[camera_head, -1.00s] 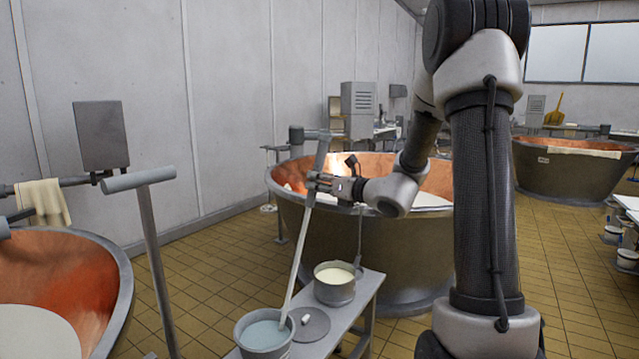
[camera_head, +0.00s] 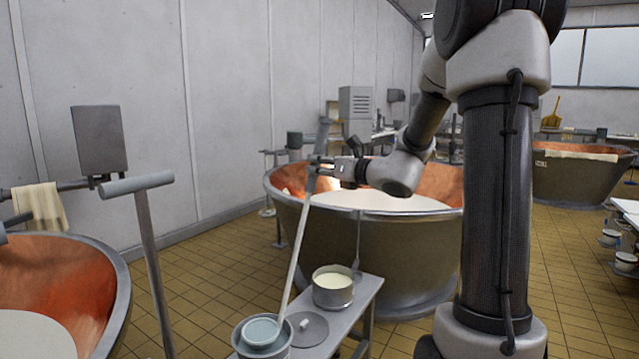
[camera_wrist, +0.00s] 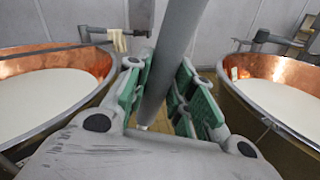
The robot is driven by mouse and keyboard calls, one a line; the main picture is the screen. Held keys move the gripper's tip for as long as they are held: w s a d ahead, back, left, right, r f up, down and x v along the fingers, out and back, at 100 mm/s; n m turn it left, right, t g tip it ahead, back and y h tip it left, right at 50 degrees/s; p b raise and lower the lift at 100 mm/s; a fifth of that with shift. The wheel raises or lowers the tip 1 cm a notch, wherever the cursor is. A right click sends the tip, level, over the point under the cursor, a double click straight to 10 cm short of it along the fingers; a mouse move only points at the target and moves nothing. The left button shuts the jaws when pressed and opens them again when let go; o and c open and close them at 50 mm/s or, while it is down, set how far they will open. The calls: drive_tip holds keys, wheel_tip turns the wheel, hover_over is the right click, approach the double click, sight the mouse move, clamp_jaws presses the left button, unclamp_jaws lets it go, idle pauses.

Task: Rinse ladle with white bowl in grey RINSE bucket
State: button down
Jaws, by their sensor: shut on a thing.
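The ladle's long grey handle (camera_head: 298,240) leans slightly and runs down from my gripper (camera_head: 316,168) to its white bowl (camera_head: 262,330). My gripper is shut on the upper part of the handle. The wrist view shows its green-padded fingers (camera_wrist: 160,97) on either side of the grey handle (camera_wrist: 176,45). The bowl shows inside the mouth of the grey bucket (camera_head: 240,350), near rim height, with bluish liquid in it. I cannot tell whether its underside still touches the water. The bucket's lettering is not readable.
The bucket stands on a low grey bench (camera_head: 362,303) beside a round lid (camera_head: 312,332) and a pot of cream-coloured liquid (camera_head: 333,290). A large copper vat (camera_head: 400,245) stands behind the bench. Another vat (camera_head: 75,262) and a grey T-shaped post (camera_head: 150,250) are at left.

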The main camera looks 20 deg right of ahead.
wheel_tip(320, 180, up, 10)
drive_tip(key=shift+f, duration=0.2)
idle(1.3)
